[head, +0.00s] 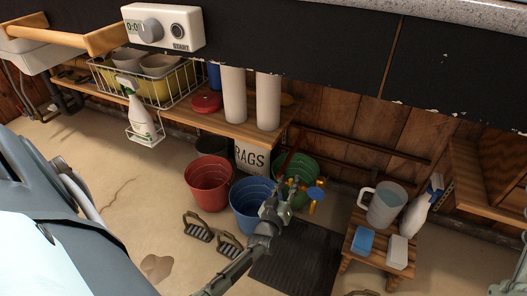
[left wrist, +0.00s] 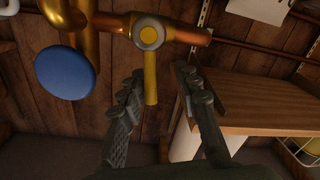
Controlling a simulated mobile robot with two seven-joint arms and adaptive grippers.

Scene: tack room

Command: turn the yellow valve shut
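The yellow valve shows in the left wrist view as a yellow lever (left wrist: 150,78) on a round hub, across a copper pipe (left wrist: 188,35). The lever points straight down in that picture, at a right angle to the pipe. My left gripper (left wrist: 160,82) is open, its fingers on either side of the lever's free end, with no clear contact. In the head view the left gripper (head: 277,196) is by the yellow lever (head: 291,182), partly hidden among the pipes. A blue round handle (left wrist: 66,73) sits beside it on brass pipework.
A red bucket (head: 208,182), a blue bucket (head: 247,212) and a green bucket (head: 301,168) stand around the left gripper. A wooden shelf (left wrist: 270,98) is close to its right finger in the wrist view. A slatted stool (head: 362,217) with a jug stands at right.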

